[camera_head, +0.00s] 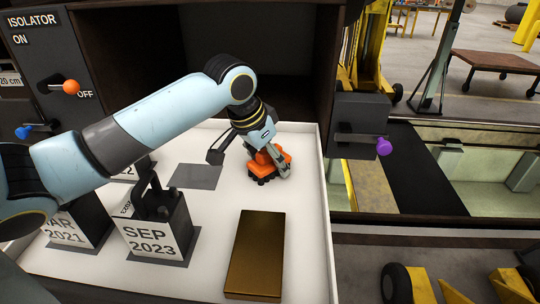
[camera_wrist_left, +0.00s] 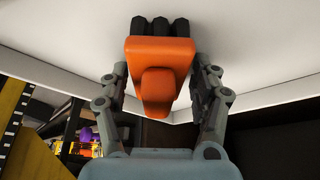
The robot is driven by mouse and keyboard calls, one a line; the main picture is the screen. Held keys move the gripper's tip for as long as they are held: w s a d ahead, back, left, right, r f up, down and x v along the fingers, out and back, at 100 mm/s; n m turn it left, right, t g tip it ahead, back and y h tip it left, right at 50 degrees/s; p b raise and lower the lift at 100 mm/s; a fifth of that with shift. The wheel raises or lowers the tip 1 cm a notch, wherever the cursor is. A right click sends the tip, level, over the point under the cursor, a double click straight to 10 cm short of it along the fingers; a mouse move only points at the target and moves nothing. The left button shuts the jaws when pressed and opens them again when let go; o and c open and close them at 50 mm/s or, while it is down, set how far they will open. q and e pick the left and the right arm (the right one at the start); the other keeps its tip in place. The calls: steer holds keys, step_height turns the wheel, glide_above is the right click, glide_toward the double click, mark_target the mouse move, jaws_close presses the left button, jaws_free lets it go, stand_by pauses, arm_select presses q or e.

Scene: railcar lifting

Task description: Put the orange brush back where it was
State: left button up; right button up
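The orange brush (camera_head: 264,165), with dark bristles pointing down, is at the back right of the white tray (camera_head: 215,275). I cannot tell whether its bristles touch the tray. My left gripper (camera_head: 268,158) reaches it from above. In the left wrist view the brush (camera_wrist_left: 160,60) sits centred between the fingers of the left gripper (camera_wrist_left: 160,72), which look closed against the sides of its wide head. A flat grey square (camera_head: 196,177) lies bare on the tray, left of the brush. My right gripper is not in view.
A gold-brown block (camera_head: 256,255) lies at the tray's front right. A dark weight marked SEP 2023 (camera_head: 155,225) and another marked MAR 2021 (camera_head: 75,230) stand to its left. A box with a purple-knobbed lever (camera_head: 384,147) is beyond the tray's right edge.

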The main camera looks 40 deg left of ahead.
mark_target(254, 166)
arm_select(q)
steer(key=v, duration=1.1)
steer(key=shift+r, duration=0.1)
steer(key=shift+s+r, duration=0.3)
steer(key=shift+r, duration=0.25)
